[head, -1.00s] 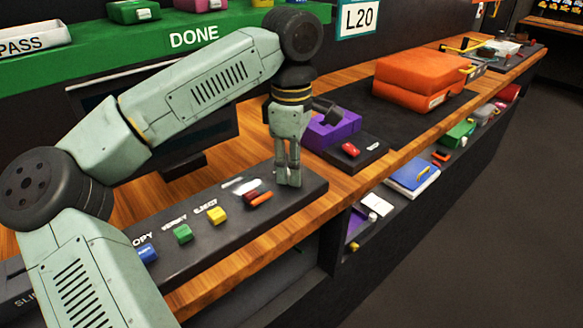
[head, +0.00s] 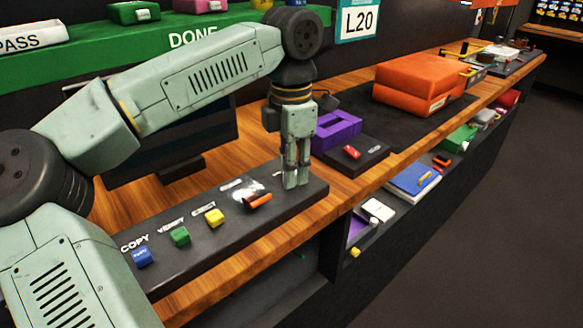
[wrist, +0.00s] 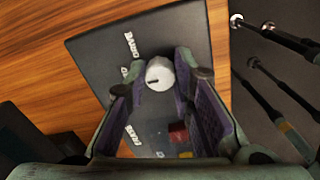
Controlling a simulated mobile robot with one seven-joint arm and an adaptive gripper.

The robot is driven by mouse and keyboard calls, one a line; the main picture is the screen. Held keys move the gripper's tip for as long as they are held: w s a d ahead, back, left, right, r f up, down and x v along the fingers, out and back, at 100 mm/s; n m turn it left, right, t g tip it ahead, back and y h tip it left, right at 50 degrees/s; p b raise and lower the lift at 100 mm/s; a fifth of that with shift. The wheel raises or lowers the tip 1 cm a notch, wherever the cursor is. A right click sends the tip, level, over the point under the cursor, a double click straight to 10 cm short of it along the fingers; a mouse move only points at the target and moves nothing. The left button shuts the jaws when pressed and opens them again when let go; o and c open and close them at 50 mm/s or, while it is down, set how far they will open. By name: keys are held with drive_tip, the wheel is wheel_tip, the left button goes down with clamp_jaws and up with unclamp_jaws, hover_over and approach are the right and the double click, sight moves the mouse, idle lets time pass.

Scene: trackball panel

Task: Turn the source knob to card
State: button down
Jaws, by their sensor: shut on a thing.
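The source knob (wrist: 160,74) is a round pale knob with a short dark pointer mark, which points left in the wrist view. It sits between the fingertips of my gripper (wrist: 158,82), which is shut on it. White labels stand on the dark panel (wrist: 85,50) left of the knob; one seems to read DRIVE (wrist: 130,43), and a lower one (wrist: 132,135) is too blurred to read surely. In the head view my gripper (head: 296,184) points down at the panel's right end, and its fingers hide the knob.
A blue button (head: 142,257), a green button (head: 180,236), a yellow button (head: 214,217) and an orange piece (head: 258,201) lie left of my gripper on the panel. A purple block (head: 337,130) and a red piece (head: 352,152) are close on the right. Wooden counter shows around the panel.

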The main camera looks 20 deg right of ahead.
idle(0.3)
drive_tip(key=c, duration=1.4)
unclamp_jaws()
wheel_tip(320, 180, up, 12)
